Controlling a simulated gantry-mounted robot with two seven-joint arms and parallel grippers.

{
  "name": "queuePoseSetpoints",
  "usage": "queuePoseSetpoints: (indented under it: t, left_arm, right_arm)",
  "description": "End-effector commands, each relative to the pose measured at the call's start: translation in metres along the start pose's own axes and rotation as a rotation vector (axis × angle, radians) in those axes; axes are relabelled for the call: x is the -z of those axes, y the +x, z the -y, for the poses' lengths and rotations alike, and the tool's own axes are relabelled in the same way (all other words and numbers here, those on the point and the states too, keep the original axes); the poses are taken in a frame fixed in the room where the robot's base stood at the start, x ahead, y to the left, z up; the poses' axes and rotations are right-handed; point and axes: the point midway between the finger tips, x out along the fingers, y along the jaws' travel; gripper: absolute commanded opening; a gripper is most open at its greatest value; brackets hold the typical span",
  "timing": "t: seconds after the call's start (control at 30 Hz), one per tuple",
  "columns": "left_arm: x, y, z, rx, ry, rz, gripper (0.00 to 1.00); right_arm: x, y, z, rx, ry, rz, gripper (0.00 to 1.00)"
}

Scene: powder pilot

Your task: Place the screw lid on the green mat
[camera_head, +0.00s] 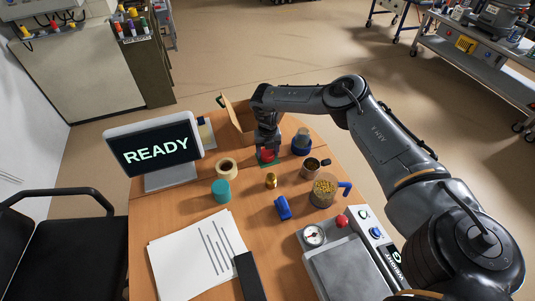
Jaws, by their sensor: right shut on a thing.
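The screw lid looks to be the round red piece (267,155) under my right gripper (267,148), towards the back of the round wooden table. My right gripper points down and is shut on this red piece. A small part of the green mat (262,164) shows around and below the red piece. The gripper and the red piece hide the rest of the mat. Whether the red piece touches the mat or hangs just above it, I cannot tell. My left gripper is not in view.
An open cardboard box (237,117) stands behind my gripper. A dark blue jar (302,142) is close on the right. A tape roll (227,168), teal cylinder (221,190), brass piece (271,181) and metal cup (311,168) stand nearer. A READY screen (156,150) is left.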

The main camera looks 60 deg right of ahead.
Motion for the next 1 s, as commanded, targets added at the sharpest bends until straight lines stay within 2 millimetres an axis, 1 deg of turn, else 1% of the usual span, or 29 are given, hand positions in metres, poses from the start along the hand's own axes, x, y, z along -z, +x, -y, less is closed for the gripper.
queuePoseSetpoints:
  t: [0.03, 0.07, 0.33, 0.47, 0.5, 0.63, 0.9, 1.0]
  left_arm:
    - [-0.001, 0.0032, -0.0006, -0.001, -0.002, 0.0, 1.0]
    - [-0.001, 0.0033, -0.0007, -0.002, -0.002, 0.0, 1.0]
    - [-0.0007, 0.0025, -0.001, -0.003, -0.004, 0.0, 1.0]
    - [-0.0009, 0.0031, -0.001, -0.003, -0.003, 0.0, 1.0]
    - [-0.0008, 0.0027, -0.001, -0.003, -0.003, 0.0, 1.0]
    - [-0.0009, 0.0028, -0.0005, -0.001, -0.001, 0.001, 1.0]
    - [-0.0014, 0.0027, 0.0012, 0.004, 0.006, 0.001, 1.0]
    - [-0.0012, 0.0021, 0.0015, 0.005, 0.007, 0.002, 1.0]
  right_arm:
    - [0.0001, 0.0059, 0.0001, 0.001, 0.0, -0.001, 0.31]
    - [0.0001, 0.0068, 0.0, 0.0, 0.0, -0.001, 0.31]
    - [0.0, 0.0066, -0.0001, -0.001, 0.001, 0.0, 0.31]
    - [0.0003, 0.0104, 0.0003, 0.0, 0.0, -0.001, 0.31]
    - [0.0002, 0.0095, 0.0002, 0.0, 0.0, -0.001, 0.68]
    - [0.0002, 0.0093, 0.0001, -0.001, 0.0, 0.0, 0.88]
    - [0.0001, 0.0088, 0.0, -0.001, 0.0, 0.0, 0.88]
    - [-0.0002, 0.0054, -0.0003, -0.002, 0.0, 0.0, 0.88]
